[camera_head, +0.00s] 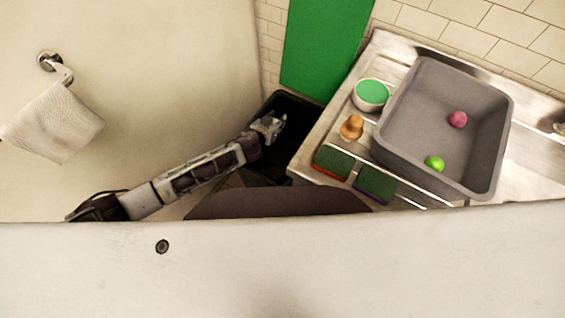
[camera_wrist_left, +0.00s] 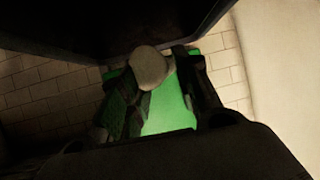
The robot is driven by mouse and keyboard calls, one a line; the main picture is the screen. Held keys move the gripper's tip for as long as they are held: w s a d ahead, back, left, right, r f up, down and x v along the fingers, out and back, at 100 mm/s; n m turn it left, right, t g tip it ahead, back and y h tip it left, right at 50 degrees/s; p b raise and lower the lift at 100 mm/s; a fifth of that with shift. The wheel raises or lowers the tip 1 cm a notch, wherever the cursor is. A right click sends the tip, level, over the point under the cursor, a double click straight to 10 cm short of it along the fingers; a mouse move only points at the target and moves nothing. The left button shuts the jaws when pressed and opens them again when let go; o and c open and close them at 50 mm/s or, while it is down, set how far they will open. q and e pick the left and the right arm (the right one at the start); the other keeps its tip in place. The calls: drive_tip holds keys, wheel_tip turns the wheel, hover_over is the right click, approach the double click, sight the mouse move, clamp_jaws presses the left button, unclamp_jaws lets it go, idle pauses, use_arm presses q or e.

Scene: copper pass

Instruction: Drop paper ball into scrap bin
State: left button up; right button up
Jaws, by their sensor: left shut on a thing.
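My left gripper (camera_head: 270,127) reaches in from the left and is at the black scrap bin (camera_head: 290,103), over its open top as far as the head view shows. The left wrist view shows the paper ball (camera_wrist_left: 150,67), round and pale grey, between the dark fingers of the left gripper (camera_wrist_left: 152,84), which are shut on it. In the head view the ball is hard to make out from the light gripper parts. The bin's inside is dark and its contents cannot be seen. My right gripper is not in view.
A steel counter (camera_head: 326,143) right of the bin holds a grey basin (camera_head: 415,115) with a pink ball (camera_head: 457,119) and a green ball (camera_head: 434,163), a green-topped tub (camera_head: 371,94), a wooden piece (camera_head: 351,127) and two sponges. A green panel (camera_head: 322,45) stands behind the bin.

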use_arm(q)
drive_tip(key=shift+f, duration=0.1)
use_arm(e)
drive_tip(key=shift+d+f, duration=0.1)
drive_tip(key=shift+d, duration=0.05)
use_arm(q)
drive_tip(key=o, duration=0.8)
drive_tip(key=shift+c, duration=0.2)
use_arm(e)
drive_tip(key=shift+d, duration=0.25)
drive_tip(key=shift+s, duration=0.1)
use_arm(q)
drive_tip(key=shift+v, duration=0.9)
drive_tip(key=v, duration=1)
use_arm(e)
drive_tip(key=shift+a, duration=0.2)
use_arm(q)
drive_tip(key=shift+s, duration=0.15)
